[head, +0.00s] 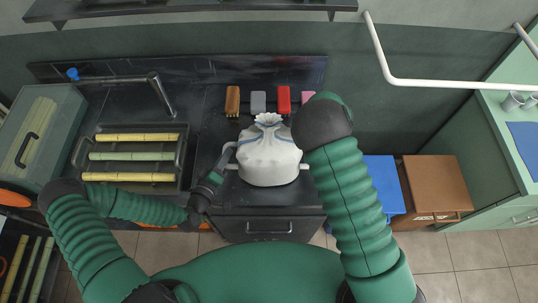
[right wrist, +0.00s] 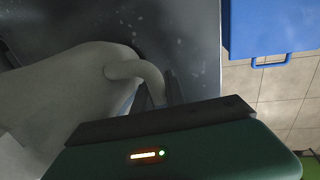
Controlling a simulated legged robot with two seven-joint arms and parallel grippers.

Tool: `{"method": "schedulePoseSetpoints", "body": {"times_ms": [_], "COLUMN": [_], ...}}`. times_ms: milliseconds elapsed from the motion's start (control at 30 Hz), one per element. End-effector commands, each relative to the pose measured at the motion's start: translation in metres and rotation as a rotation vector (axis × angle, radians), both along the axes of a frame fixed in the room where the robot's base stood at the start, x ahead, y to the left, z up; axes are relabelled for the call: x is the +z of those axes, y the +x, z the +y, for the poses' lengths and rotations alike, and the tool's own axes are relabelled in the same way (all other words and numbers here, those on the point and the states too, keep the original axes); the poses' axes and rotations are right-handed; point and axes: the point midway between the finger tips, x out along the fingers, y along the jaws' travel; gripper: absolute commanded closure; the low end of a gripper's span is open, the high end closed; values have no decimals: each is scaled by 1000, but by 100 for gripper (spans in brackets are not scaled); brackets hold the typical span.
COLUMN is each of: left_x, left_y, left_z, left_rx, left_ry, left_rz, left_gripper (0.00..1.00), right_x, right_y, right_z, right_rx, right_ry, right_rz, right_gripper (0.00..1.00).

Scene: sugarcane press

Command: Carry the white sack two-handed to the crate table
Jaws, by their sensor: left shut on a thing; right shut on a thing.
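The white sack (head: 268,165), tied at its top with a blue band, stands upright on the black counter (head: 222,130) in the head view. My left gripper (head: 229,166) is shut on the loop at its left side. My right arm covers my right gripper in the head view. In the right wrist view my right gripper (right wrist: 170,90) is shut on the pale loop (right wrist: 140,70) of the sack (right wrist: 70,95). I cannot tell which surface is the crate table.
A blue crate (head: 383,180) and a brown one (head: 437,185) stand right of the counter. A white rail (head: 450,84) spans the upper right, near a green cabinet (head: 510,160). A sink with green and yellow canes (head: 135,157) lies left. Several coloured blocks (head: 258,103) stand behind the sack.

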Motion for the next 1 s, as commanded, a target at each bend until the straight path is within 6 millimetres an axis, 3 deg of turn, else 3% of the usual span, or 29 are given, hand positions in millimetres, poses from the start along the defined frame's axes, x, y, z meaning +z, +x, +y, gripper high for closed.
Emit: {"method": "schedulePoseSetpoints", "body": {"times_ms": [467, 833, 1000], "left_x": [-1, 45, 52], "left_y": [-2, -2, -1], "left_z": [1, 1, 1], "left_rx": [0, 2, 3], "left_ry": [5, 3, 3], "left_rz": [9, 2, 0], "left_gripper": [100, 100, 100], "right_x": [3, 47, 53], "right_y": [0, 0, 0], "right_z": [-2, -3, -3], "right_rx": [-2, -4, -4], "right_ry": [-4, -5, -5], "right_rz": [-1, -4, -4], "right_gripper": [100, 100, 100]}}
